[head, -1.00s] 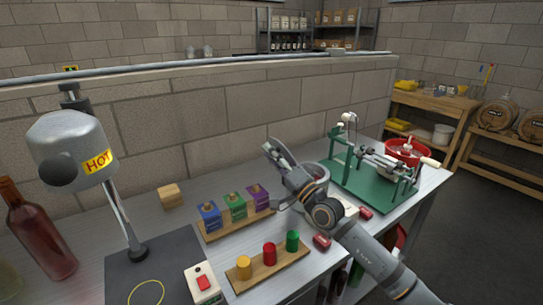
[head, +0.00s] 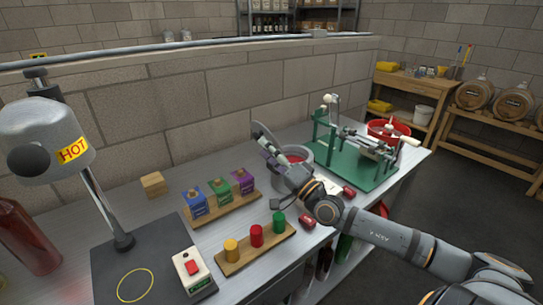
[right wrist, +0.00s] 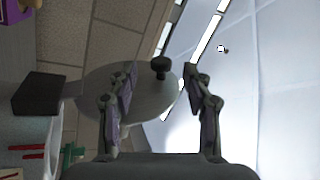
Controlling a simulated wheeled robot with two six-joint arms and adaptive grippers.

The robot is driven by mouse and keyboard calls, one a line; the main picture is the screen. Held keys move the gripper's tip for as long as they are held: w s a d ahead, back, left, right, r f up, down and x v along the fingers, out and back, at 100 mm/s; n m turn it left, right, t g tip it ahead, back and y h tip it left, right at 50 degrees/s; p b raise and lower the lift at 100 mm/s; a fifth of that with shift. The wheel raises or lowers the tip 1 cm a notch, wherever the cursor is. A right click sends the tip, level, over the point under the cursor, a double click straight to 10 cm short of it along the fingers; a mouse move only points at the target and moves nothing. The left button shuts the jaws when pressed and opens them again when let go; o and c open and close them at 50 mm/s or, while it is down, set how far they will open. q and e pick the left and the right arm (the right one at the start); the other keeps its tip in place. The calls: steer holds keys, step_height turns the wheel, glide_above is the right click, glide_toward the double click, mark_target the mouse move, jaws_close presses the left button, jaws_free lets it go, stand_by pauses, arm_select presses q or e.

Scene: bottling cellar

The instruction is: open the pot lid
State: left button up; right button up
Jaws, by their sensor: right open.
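The grey pot (head: 285,182) stands on the bench, and its red inside shows at the top. I cannot tell whether a finger touches the lid. My left gripper is not in view.
A green bottling stand (head: 352,170) is right of the pot. A rack of coloured boxes (head: 222,208) and a board of coloured plugs (head: 256,248) stand to the left. A HOT lamp (head: 45,140) hangs over a dark pad (head: 125,262). Small red blocks (head: 307,221) lie near the arm.

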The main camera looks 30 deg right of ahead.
steer(key=shift+v, duration=0.95)
